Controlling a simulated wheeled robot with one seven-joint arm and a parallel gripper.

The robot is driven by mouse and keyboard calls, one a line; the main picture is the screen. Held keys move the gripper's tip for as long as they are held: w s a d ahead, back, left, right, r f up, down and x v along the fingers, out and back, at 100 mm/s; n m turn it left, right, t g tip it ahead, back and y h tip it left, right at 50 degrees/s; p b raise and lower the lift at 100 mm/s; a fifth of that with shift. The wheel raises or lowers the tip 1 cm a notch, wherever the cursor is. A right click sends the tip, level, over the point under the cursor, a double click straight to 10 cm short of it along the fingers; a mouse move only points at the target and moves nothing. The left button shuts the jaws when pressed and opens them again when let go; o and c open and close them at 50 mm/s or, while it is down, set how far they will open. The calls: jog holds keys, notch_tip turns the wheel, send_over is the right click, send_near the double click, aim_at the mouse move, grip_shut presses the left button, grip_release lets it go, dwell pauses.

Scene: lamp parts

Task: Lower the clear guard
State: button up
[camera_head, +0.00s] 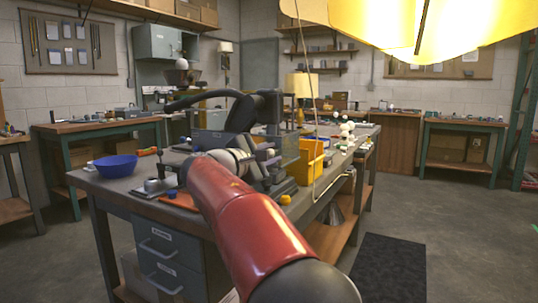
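A dark machine (264,113) with a curved black arm stands on the workbench (118,190), in the middle left of the head view. I cannot make out a clear guard on it; any such part is see-through, too small or hidden. My red arm link reaches from the bottom middle up to the machine's front. A grey joint of mine ends close to the machine's lower part. My gripper cannot be told apart from the dark parts there, so its fingers and any contact are hidden.
A blue bowl (115,165) sits at the bench's left corner. A yellow bin (307,160) stands right of the machine. Grey drawers (168,258) hang below the bench. A large yellow shade (440,22) fills the top right. Open floor with a dark mat (390,270) lies right.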

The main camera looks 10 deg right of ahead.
grip_shut()
jog(key=shift+f+b, duration=1.8)
jog(key=shift+f, duration=0.7)
jog(key=shift+o, duration=1.6)
grip_release()
jog(key=shift+f, duration=0.1)
jog(key=shift+a, duration=0.1)
jog(key=v, duration=0.7)
jog(key=shift+s+a+b, duration=0.25)
jog(key=shift+b, duration=0.05)
